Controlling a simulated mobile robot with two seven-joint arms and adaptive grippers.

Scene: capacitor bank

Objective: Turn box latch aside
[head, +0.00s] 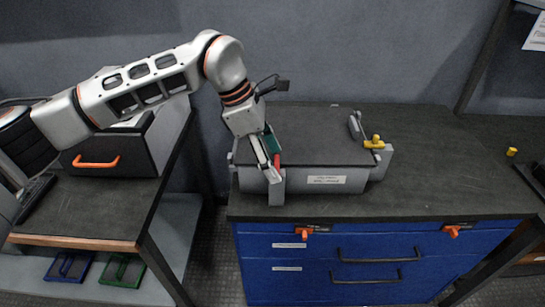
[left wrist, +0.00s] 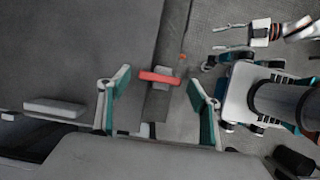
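A grey box (head: 310,182) with a dark lid sits on the dark countertop. A red latch (head: 277,162) is at its front left corner, partly hidden by my left gripper. In the left wrist view the red latch bar (left wrist: 160,77) lies crosswise on a grey block. My left gripper (head: 268,168) points down at this corner. In the left wrist view its teal fingers (left wrist: 158,102) are spread, with the red latch ahead between them, apart from both. A yellow latch (head: 375,143) is at the box's right. My right gripper (left wrist: 222,39) shows small in the left wrist view, fingers apart.
The blue cabinet (head: 385,285) below has dark handles and orange latches (head: 305,231). A side table (head: 90,222) on the left holds a case with an orange handle (head: 96,163). The countertop right of the box (head: 450,165) is clear.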

